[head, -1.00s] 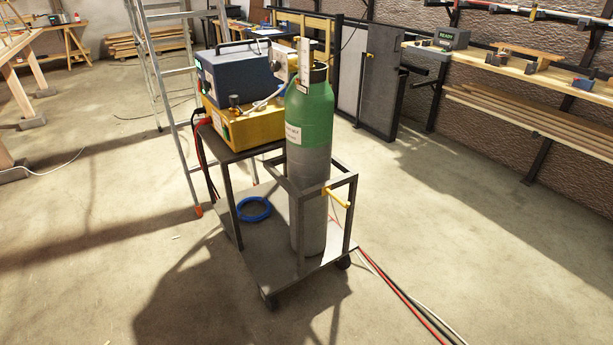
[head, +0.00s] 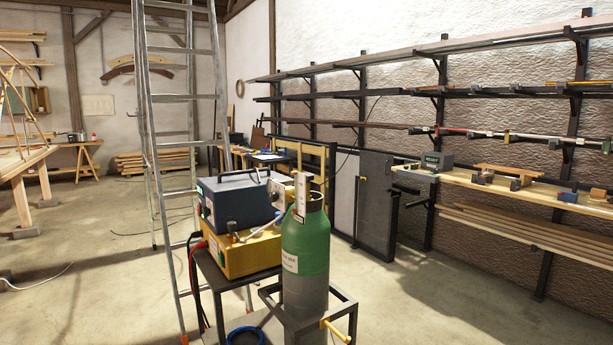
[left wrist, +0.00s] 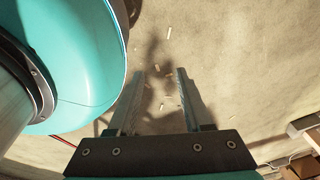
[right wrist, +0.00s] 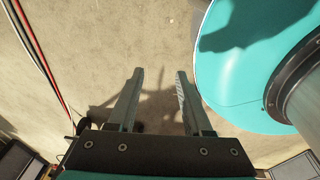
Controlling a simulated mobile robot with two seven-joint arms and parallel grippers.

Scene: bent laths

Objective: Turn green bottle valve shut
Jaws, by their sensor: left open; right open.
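The green bottle (head: 306,250) stands upright on a dark cart, with a green top, a grey lower body and a white label. A tall white plate or tag (head: 300,196) rises at its neck and a grey round part sits beside it; the valve itself cannot be made out clearly. My left gripper (left wrist: 159,72) is open and empty above bare floor in the left wrist view. My right gripper (right wrist: 160,72) is open and empty above floor in the right wrist view. Neither gripper shows in the head view, and both are away from the bottle.
A blue box (head: 237,203) sits on a yellow case (head: 243,250) left of the bottle. A ladder (head: 152,130) stands behind. Hoses (right wrist: 35,50) lie on the floor. Open floor lies to the right.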

